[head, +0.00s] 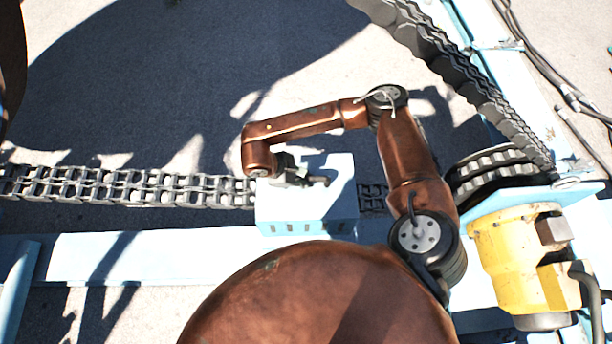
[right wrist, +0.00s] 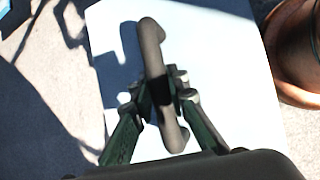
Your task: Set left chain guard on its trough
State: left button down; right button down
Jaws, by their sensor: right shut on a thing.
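The chain guard is a light blue box-like cover (head: 307,212) with slots along its near side and a dark bar handle on top. It covers part of the horizontal chain (head: 120,187), which shows on both sides of it. My right gripper (head: 301,178) is shut on the guard's handle. The right wrist view shows the fingers around the middle of the handle (right wrist: 151,45), above the guard's pale top (right wrist: 225,75). I cannot tell whether the guard rests on the trough or hangs just above it. My left gripper is not in view.
A light blue beam (head: 160,258) runs along the near side of the chain. At the right are a dark chain wheel (head: 495,170), a yellow motor (head: 510,255) and a second chain (head: 455,70) slanting up. Cables lie at the far right. Shadowed ground lies behind the chain.

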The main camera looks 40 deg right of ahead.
aim_at(306, 194)
jog(key=shift+f, duration=1.5)
jog(key=c, duration=1.9)
grip_release()
